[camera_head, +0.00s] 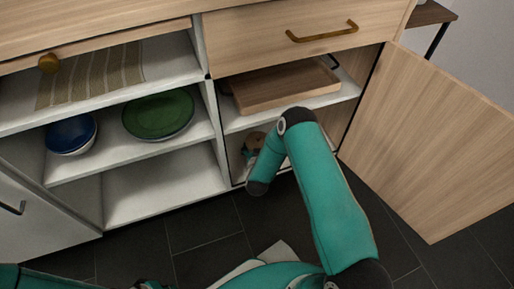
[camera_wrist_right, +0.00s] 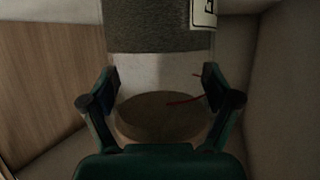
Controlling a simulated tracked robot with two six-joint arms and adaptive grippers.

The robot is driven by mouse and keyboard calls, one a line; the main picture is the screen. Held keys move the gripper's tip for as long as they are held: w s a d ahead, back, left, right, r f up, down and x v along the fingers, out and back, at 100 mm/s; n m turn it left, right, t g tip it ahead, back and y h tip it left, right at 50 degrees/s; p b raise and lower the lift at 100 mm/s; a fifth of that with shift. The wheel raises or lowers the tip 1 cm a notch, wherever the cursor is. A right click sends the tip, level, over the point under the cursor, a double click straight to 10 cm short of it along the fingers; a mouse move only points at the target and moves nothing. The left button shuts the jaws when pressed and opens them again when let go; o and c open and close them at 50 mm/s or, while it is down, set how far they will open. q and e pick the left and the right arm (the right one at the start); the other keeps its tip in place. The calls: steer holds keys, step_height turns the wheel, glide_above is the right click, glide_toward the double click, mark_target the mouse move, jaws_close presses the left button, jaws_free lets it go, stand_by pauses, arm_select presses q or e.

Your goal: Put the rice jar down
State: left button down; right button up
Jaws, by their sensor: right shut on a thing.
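The rice jar (camera_wrist_right: 165,70) fills the middle of the right wrist view. It has a round brown wooden lid (camera_wrist_right: 160,116), a clear band, a dark grey lower part and a white label at the edge. My right gripper (camera_wrist_right: 162,88) is shut on it, one finger on each side near the lid. In the head view my right arm reaches into the lower right compartment of the cabinet (camera_head: 206,105). A small brown round part (camera_head: 256,139) shows there beside the arm. I cannot tell whether the jar's base touches the shelf. My left gripper is out of view.
A wooden tray (camera_head: 285,86) lies on the shelf just above. The wooden door (camera_head: 430,140) stands open on the right. A green plate (camera_head: 158,114), blue bowls (camera_head: 71,134) and a striped mat (camera_head: 92,76) are on the left shelves. The lower left shelf (camera_head: 160,185) is bare.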

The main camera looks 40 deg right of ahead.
steer(key=o, duration=1.5)
steer(key=shift+s+a+r, duration=0.25)
steer(key=shift+s, duration=0.05)
steer(key=s+a+r+n+g+y+p, duration=0.1)
steer(key=s+a+g+y, duration=0.2)
steer(key=s+a, duration=0.5)
steer(key=s+a+r+n+g+y+p, duration=0.2)
steer(key=s+a+y, duration=0.3)
steer(key=s+a, duration=0.3)
steer(key=s+a+r+n+g+y+p, duration=0.1)
steer(key=s+a+g, duration=0.4)
steer(key=s, duration=0.6)
steer(key=shift+a+r+n+y+p, duration=0.15)
steer(key=shift+a+r+n+y, duration=0.2)
steer(key=shift+a+y, duration=0.35)
steer(key=shift+a+r+n+y+p, duration=0.15)
steer(key=shift+a+r+n+y, duration=0.15)
steer(key=shift+a+y, duration=0.4)
